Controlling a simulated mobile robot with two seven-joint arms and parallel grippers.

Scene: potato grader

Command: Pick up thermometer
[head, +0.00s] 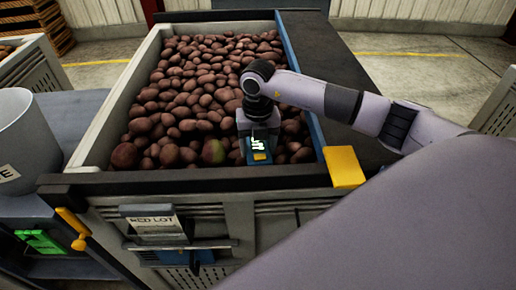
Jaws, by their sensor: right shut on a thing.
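The thermometer appears to be the small blue device (259,157) with a lit display and a yellow patch. It is over the front part of the potatoes, just behind the crate's front rim. My right gripper (259,133) comes in from the right, points down and is shut on this device. The fingertips are partly hidden, and I cannot tell whether the device touches the potatoes. My left gripper is not in view.
A big crate (108,112) full of potatoes (205,85) has a dark front rim with a yellow block (344,166). A white bucket (22,140) stands left. An orange-handled item (72,222) and a green item (40,241) are at front left. A dark surface (325,60) lies right.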

